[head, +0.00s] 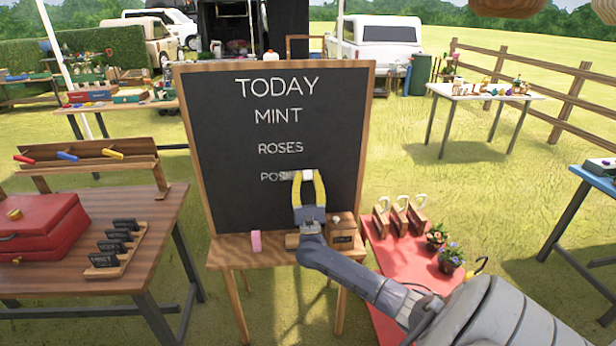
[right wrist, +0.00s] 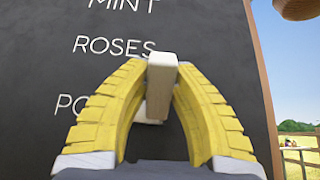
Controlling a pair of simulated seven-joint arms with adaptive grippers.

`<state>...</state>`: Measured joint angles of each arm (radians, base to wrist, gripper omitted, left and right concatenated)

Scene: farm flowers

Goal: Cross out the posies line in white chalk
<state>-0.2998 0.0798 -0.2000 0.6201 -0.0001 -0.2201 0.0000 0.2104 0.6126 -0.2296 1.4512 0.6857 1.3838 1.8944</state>
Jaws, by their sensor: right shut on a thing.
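The chalkboard (head: 225,130) stands upright in a wooden frame and reads TODAY, MINT, ROSES and a lowest line starting with POS. My right gripper (head: 308,176) covers the rest of that posies line (head: 270,177). Its yellow fingers are shut on a pale block-shaped piece, apparently the white chalk (right wrist: 162,75), held in front of the board at that line. In the right wrist view, only the first letters of the posies line (right wrist: 68,104) show left of the fingers. I cannot tell whether the chalk touches the board, or whether a stroke is there. My left gripper is not in view.
A pink piece (head: 256,241) stands on the wooden ledge (head: 225,254) below the board, with small wooden items near my right arm. A red table (head: 385,250) with flower pots is at the right. A wooden table (head: 150,235) with a red box is at the left.

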